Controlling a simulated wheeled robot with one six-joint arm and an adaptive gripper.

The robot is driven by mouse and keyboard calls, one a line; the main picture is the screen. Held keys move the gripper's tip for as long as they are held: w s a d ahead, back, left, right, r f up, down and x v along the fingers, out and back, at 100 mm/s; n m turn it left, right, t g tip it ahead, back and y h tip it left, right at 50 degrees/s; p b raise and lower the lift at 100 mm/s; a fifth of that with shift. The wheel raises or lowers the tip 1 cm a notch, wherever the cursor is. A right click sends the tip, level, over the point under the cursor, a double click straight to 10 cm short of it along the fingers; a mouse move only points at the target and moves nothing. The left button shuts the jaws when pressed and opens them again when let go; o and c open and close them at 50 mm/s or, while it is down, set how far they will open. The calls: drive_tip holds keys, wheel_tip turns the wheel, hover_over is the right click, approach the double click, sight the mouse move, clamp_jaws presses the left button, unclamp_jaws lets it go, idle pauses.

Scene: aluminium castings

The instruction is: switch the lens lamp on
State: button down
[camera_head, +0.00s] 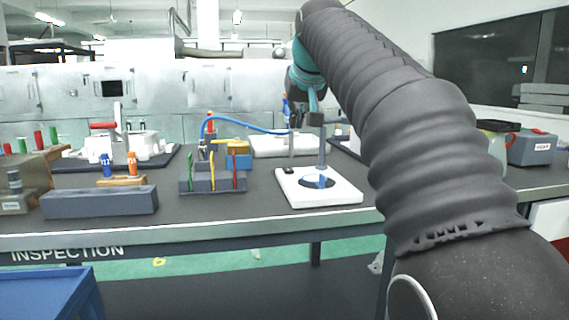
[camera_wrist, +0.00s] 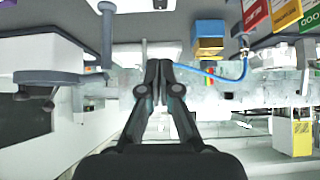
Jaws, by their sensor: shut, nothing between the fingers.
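The lens lamp is a white base (camera_head: 335,190) with a grey post and a dark head (camera_head: 315,118), standing on the bench in the head view. A small black switch (camera_head: 288,170) sits at the base's back left corner. In the wrist view, which appears upside down, the post (camera_wrist: 106,35) and part of the white base (camera_wrist: 130,5) show at the top, with the dark switch (camera_wrist: 160,3) at the edge. My gripper (camera_wrist: 158,65) is shut and empty, apart from the switch. I cannot tell whether the lamp is lit.
A white plate (camera_head: 270,145) lies behind. Bare bench shows between rack and lamp.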

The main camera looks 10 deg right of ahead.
drive_tip(key=shift+w, duration=0.15)
drive_tip(key=b, duration=0.2)
hover_over(289, 169)
wheel_tip(289, 169, down, 7)
drive_tip(key=shift+w+f, duration=0.15)
drive_tip(key=shift+f, duration=0.05)
drive_tip(key=shift+s+f+b, duration=0.2)
drive_tip(key=shift+f+b, duration=0.25)
drive_tip(key=shift+f, duration=1.3)
drive_tip(key=shift+w+r+p, duration=0.1)
drive_tip(key=shift+r+p, duration=0.05)
drive_tip(key=shift+p, duration=0.55)
drive_tip(key=shift+f, duration=0.25)
drive_tip(key=shift+w, duration=0.1)
